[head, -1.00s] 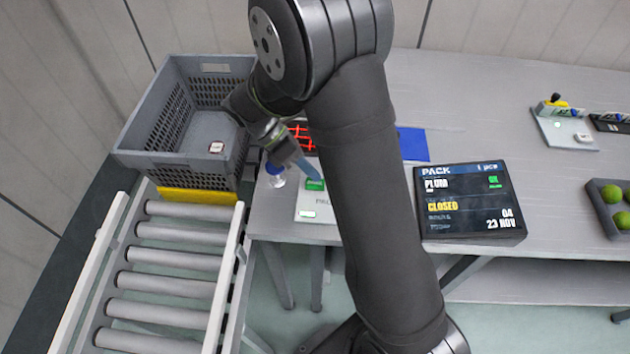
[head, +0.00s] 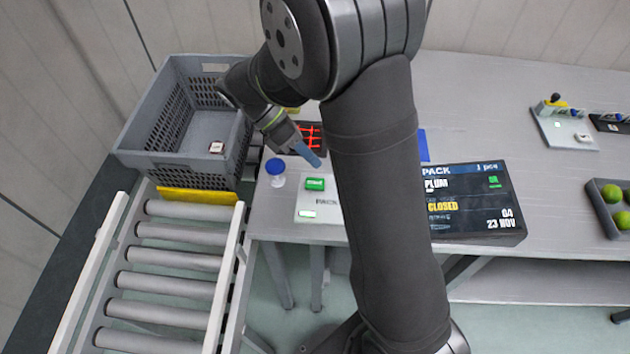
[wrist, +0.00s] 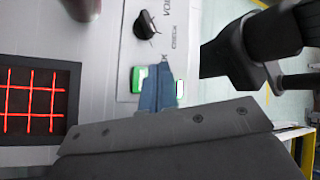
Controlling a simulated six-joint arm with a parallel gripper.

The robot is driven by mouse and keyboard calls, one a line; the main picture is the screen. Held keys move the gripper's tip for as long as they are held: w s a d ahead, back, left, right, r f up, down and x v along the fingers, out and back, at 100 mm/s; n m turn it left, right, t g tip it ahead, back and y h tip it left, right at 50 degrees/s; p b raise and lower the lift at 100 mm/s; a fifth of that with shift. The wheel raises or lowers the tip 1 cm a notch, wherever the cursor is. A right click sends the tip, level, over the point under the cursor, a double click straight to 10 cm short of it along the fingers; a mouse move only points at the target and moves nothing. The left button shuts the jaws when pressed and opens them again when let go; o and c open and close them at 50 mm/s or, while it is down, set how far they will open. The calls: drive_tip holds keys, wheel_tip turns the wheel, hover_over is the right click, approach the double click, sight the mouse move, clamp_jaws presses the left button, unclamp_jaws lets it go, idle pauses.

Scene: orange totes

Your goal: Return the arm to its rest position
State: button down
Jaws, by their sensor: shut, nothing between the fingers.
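My gripper (head: 308,153) is shut and empty, its blue fingers together. In the head view it hangs above the table beside the green button (head: 314,184) on the white panel (head: 322,213). In the wrist view the blue fingertips (wrist: 158,85) overlap the green button (wrist: 138,78); I cannot tell the height between them. My dark arm crosses the middle of the head view and hides part of the table, the blue mat and the edge of the display.
A grey crate (head: 150,142) holding a small item (head: 216,147) stands behind the roller conveyor (head: 165,258). A blue-capped bottle (head: 276,170) stands left of the gripper, near a red-lined grid (head: 312,136). The display (head: 475,222) reads PACK, PLUM, CLOSED. A tray with green fruit (head: 597,192) is at right.

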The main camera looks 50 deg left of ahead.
idle(0.4)
drive_tip(key=shift+f, duration=0.85)
wheel_tip(320, 180, up, 6)
drive_tip(key=shift+f, duration=0.2)
drive_tip(key=shift+f, duration=0.1)
